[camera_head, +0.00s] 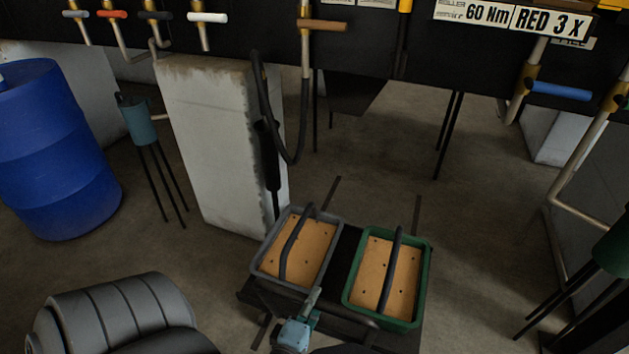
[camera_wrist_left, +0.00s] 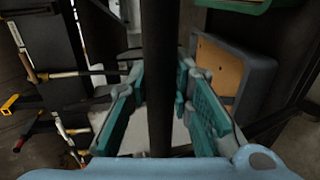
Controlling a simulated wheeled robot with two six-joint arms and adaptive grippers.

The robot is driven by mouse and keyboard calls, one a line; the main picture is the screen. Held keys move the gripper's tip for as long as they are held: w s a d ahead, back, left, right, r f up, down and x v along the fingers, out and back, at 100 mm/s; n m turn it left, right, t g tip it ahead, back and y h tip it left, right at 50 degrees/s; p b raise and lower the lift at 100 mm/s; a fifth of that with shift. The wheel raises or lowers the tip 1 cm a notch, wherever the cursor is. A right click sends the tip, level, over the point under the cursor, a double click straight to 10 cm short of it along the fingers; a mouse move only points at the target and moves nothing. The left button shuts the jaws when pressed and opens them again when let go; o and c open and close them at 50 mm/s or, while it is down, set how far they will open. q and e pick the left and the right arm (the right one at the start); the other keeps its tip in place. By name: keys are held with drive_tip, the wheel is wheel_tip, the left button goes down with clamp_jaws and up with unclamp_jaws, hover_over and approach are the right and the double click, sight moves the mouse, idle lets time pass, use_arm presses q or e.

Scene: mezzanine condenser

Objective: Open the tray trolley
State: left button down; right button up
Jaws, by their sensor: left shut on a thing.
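The tray trolley (camera_head: 345,252) is a low black frame at the bottom centre of the head view. It carries a grey tray (camera_head: 258,262) on the left and a green tray (camera_head: 424,285) on the right. Each has a tan board inside and a dark bar across it. My left gripper (camera_head: 312,299) is at the trolley's near side, by the grey tray's near right corner. In the left wrist view its teal fingers (camera_wrist_left: 160,95) are shut around a dark bar (camera_wrist_left: 160,50), which seems to be part of the trolley. My right gripper is not in view.
A pale block (camera_head: 215,150) stands behind the trolley, with a hanging black hose (camera_head: 262,100) beside it. A blue barrel (camera_head: 50,150) and a teal pot on thin legs (camera_head: 138,120) stand left. Valve pipes are at right. Floor right of the trolley is clear.

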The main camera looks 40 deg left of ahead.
use_arm(q)
drive_tip(key=c, duration=1.4)
unclamp_jaws()
